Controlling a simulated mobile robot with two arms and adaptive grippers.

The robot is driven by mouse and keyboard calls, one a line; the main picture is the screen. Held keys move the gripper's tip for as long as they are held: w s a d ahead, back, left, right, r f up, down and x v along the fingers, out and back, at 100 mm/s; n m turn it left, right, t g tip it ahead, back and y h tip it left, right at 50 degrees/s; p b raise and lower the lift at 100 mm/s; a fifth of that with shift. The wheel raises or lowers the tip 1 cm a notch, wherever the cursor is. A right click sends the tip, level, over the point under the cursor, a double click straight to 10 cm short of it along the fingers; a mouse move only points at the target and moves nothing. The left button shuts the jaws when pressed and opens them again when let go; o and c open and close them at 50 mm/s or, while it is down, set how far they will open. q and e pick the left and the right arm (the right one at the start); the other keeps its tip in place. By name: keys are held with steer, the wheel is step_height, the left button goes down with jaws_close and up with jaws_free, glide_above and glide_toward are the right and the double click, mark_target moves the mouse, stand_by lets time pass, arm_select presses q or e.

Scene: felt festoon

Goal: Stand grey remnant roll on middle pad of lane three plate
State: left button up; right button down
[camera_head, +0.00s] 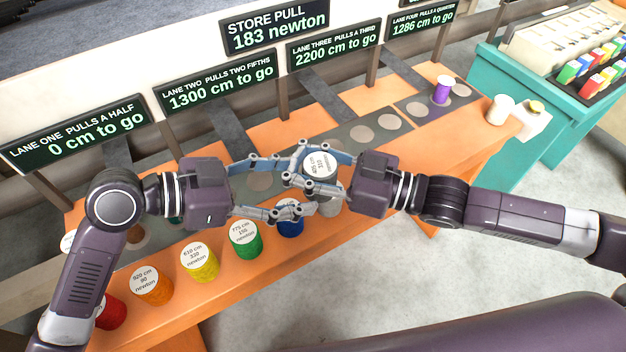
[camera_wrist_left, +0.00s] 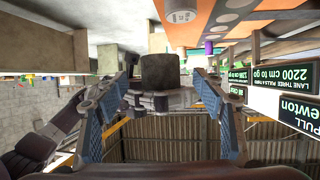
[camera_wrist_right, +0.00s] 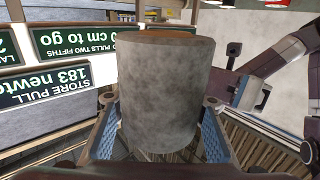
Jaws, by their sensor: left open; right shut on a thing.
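The grey remnant roll (camera_head: 320,163), with a white labelled top, is held upright in my right gripper (camera_head: 308,178). It fills the right wrist view (camera_wrist_right: 168,92) between the two fingers. My left gripper (camera_head: 285,188) is open, its fingers pointing at my right gripper and close to the roll. The roll also shows between and beyond its fingers in the left wrist view (camera_wrist_left: 160,72). The lane three plate (camera_head: 376,143) is dark, with round light pads (camera_head: 362,133) behind my right gripper. Part of the plate is hidden by the roll and gripper.
Red, orange (camera_head: 151,285), yellow (camera_head: 199,262), green (camera_head: 245,240) and blue (camera_head: 290,226) rolls stand along the table's front. A pale roll (camera_head: 330,207) is partly hidden beneath my right gripper. A purple roll (camera_head: 441,90) stands on the lane four plate. Sign posts line the back.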

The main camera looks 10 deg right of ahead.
arm_select(q)
steer(key=shift+x, duration=2.6)
steer(key=shift+c, duration=0.6)
steer(key=c, duration=1)
steer(key=shift+c, duration=1)
arm_select(e)
steer(key=c, duration=2.1)
jaws_free()
steer(key=o, duration=1)
steer(key=shift+c, duration=0.2)
steer(key=shift+d, duration=0.1)
